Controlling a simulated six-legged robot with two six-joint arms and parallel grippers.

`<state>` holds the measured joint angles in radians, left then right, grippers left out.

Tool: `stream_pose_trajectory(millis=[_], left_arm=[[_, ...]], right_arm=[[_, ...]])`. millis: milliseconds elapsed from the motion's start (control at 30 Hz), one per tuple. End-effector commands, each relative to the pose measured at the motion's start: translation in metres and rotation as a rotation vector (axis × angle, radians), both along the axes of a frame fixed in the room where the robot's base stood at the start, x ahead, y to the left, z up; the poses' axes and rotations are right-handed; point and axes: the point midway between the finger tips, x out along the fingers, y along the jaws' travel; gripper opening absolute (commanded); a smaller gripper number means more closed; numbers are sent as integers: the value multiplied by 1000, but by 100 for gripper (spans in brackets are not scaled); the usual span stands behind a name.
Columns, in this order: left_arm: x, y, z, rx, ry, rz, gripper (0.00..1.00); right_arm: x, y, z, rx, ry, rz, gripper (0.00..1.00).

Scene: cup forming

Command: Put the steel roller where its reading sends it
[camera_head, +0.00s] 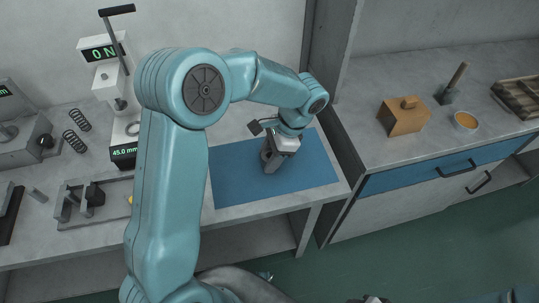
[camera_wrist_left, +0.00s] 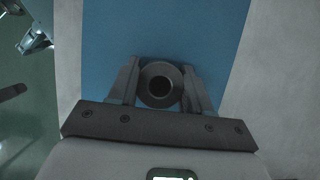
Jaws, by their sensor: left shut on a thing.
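The steel roller (camera_wrist_left: 145,84) is a dark grey cylinder with a round hole through its middle. It sits between the two fingers of my left gripper (camera_head: 271,160), which is shut on it. The wrist view looks down on the roller's end, with a finger touching each side. In the head view the gripper points down over the blue mat (camera_head: 315,175), and the roller is mostly hidden by the fingers. I cannot tell whether the roller touches the mat. A part that looks like my right gripper (camera_head: 375,299) shows at the bottom edge; its jaws are unclear.
A lever press (camera_head: 108,80) reads "0 N"; a display below (camera_head: 124,152) reads "45.0 mm". Most of the mat is clear.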

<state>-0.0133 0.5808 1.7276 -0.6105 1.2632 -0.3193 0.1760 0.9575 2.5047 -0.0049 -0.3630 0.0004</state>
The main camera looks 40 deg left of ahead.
Motion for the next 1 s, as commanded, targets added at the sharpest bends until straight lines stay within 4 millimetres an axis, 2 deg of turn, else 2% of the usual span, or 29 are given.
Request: stream_pose_trajectory(millis=[333, 367, 400, 433, 667, 800, 867, 1000], left_arm=[[0, 0, -4, 1, -2, 0, 11], [0, 0, -3, 0, -3, 0, 55], [0, 0, -3, 0, -3, 0, 68], [0, 0, -3, 0, -3, 0, 74], [0, 0, -3, 0, -2, 1, 74], [1, -1, 4, 0, -3, 0, 74], [5, -3, 12, 1, -6, 0, 74], [14, -11, 41, 1, -7, 0, 74]], right_arm=[[0, 0, -3, 0, 0, 0, 43], [0, 0, -2, 0, 0, 0, 43], [0, 0, -2, 0, 0, 0, 43], [0, 0, -2, 0, 0, 0, 43], [0, 0, -2, 0, 0, 0, 43], [0, 0, 1, 0, 0, 0, 43], [0, 0, 2, 0, 0, 0, 43], [0, 0, 5, 0, 0, 0, 43]])
